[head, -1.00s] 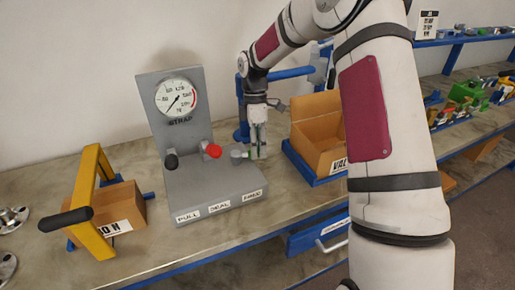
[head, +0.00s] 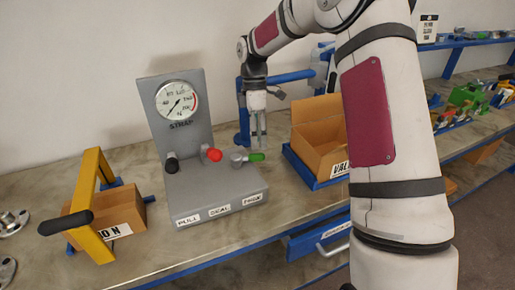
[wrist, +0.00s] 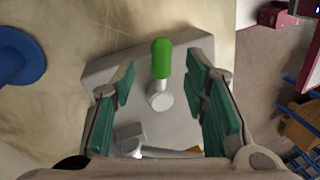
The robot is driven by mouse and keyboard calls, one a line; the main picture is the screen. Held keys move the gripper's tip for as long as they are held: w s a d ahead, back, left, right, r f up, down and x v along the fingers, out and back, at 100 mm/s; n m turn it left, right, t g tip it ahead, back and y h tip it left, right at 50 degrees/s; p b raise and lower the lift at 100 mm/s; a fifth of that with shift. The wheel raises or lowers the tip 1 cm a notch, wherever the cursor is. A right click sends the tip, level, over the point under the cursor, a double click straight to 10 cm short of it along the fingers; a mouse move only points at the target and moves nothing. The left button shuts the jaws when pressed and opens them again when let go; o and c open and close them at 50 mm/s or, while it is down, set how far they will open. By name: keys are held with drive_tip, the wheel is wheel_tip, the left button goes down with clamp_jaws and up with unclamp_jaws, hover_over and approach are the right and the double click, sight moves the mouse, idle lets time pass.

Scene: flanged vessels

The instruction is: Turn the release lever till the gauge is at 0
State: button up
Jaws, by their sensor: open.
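The grey strapping unit (head: 205,188) stands on the bench, with three levers at its foot. The lever above the right-hand label has a green handle (head: 256,157) on a grey hub (head: 238,157) and points right. The round white gauge (head: 177,100) is on the upright panel; its dark needle slants to the lower left, and the figure is too small to read surely. My gripper (head: 261,142) is pointed down above the green handle, open and empty. In the wrist view the green handle (wrist: 161,60) shows between and beyond the spread green finger pads.
A red-knobbed lever (head: 212,154) and a black-knobbed lever (head: 171,164) stand left of the green one. A yellow frame with a black grip (head: 95,200) is at left. An open cardboard box (head: 322,140) stands close right of my gripper.

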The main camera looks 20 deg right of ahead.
drive_tip(key=v, duration=0.7)
drive_tip(key=shift+r, duration=0.35)
drive_tip(key=s+a+r+m+t+h, duration=0.1)
drive_tip(key=s+a+r+m+t, duration=0.15)
drive_tip(key=s+r, duration=0.4)
drive_tip(key=s+a+r+m+t+h, duration=0.15)
drive_tip(key=s+r+m, duration=0.25)
drive_tip(key=s, duration=0.5)
drive_tip(key=s+a+f+m+t+y, duration=0.1)
drive_tip(key=s+m, duration=0.3)
drive_tip(key=s, duration=0.5)
drive_tip(key=s+a+f+m+t, duration=0.1)
drive_tip(key=s+m, duration=0.3)
drive_tip(key=s, duration=0.5)
drive_tip(key=shift+a+f+m+t+y, duration=0.3)
drive_tip(key=shift+f+t, duration=0.2)
drive_tip(key=shift+t, duration=0.3)
